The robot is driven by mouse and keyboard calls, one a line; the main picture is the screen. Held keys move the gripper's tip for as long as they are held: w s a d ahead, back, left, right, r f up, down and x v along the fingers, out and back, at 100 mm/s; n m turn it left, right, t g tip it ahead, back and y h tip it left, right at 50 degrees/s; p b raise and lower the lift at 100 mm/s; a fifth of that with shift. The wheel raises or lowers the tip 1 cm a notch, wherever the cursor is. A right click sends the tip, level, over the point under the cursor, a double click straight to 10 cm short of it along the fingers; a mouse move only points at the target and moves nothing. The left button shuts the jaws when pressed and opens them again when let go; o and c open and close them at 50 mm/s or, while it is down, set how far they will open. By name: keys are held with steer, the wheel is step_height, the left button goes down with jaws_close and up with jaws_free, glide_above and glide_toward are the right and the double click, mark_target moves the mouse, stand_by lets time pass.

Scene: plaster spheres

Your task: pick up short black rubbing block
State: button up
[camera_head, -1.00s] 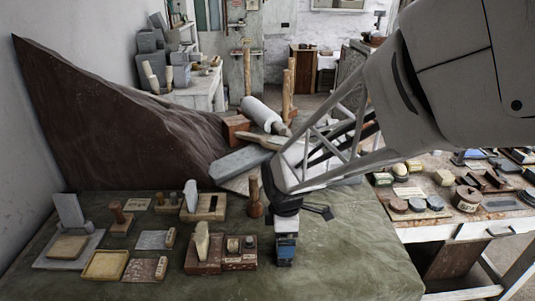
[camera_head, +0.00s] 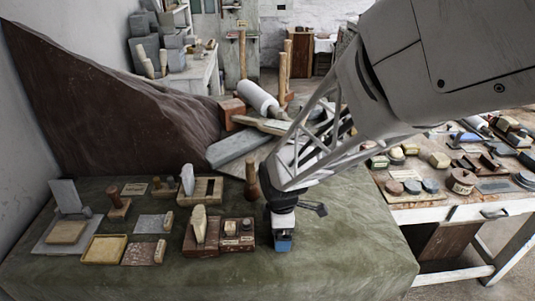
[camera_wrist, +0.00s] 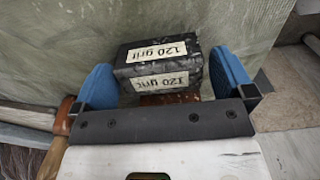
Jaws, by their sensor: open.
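A short black block with two cream "120 grit" labels, one on its top and one on its near side, lies in the wrist view (camera_wrist: 161,66). My gripper (camera_wrist: 165,88) has blue fingers, one on each side of the block. In the head view my gripper (camera_head: 283,244) points down at the green-covered table, right of the wooden-based blocks. I cannot make out the black block there, behind or under the gripper.
A reddish-brown piece (camera_wrist: 170,98) shows just below the block, between the fingers. A wooden-handled tool (camera_head: 252,181) stands close left of my gripper. A wooden tray (camera_head: 104,248) and several blocks lie farther left. The cloth to the right (camera_head: 345,235) is clear.

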steer(key=c, duration=1)
steer(key=shift+o, duration=0.2)
steer(key=shift+r, duration=0.2)
steer(key=shift+r, duration=0.55)
step_height(320, 180, up, 2)
steer(key=s+d, duration=0.2)
steer(key=s, duration=0.5)
steer(key=s+d+r, duration=0.1)
steer(key=s, duration=0.7)
steer(key=shift+s+d+r, duration=0.25)
steer(key=shift+d, duration=0.15)
